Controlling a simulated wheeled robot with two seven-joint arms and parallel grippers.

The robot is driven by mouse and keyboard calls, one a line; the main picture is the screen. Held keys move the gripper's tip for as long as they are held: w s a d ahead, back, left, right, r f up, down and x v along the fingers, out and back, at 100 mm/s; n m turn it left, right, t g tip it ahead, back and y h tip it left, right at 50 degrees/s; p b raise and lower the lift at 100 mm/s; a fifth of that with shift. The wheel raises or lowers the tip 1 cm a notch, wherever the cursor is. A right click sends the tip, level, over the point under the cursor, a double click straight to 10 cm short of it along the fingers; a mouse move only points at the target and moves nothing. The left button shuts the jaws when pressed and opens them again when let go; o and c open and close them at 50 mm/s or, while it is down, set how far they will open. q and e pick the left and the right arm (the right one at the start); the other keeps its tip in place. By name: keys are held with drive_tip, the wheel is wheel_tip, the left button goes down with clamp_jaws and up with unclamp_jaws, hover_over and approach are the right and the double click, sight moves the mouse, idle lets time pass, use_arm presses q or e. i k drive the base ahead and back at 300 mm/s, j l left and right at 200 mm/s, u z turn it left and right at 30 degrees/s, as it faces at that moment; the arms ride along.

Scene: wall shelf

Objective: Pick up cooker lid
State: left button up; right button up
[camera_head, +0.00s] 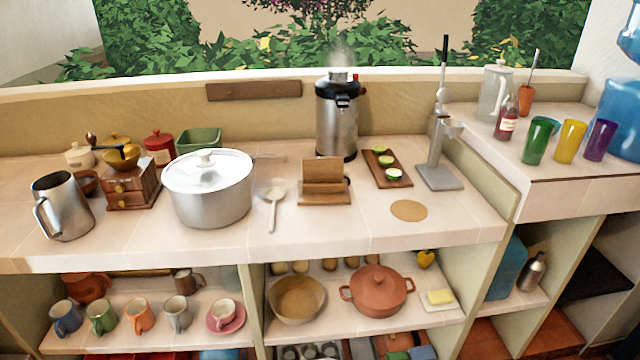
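A large silver cooker pot (208,207) stands on the tiled counter, left of the middle. Its pale lid (208,174) sits on top, with a small knob (206,158) at its centre. A terracotta pot on the lower shelf also has a lid (377,279) with a knob, and it is on its pot. Neither of my grippers shows in the head view.
A metal pitcher (63,208) and a wooden coffee grinder (131,187) stand left of the pot. A white spoon (273,205) and a wooden stand (325,184) are on its right. A steaming urn (337,125) stands behind. The counter's front edge (250,252) is clear.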

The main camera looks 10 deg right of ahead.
sight(206, 171)
drive_tip(key=z, duration=0.35)
drive_tip(key=j+z, duration=0.2)
drive_tip(key=z, duration=0.25)
drive_tip(key=j+z, duration=0.25)
drive_tip(key=z, duration=0.2)
drive_tip(key=k+j+z, duration=0.1)
drive_tip(key=z, duration=0.3)
drive_tip(key=k+j+z, duration=0.2)
drive_tip(key=j, duration=0.3)
drive_tip(key=k+j+z, duration=0.2)
drive_tip(key=j, duration=0.25)
drive_tip(key=k+j+z, duration=0.2)
drive_tip(key=k+j, duration=0.45)
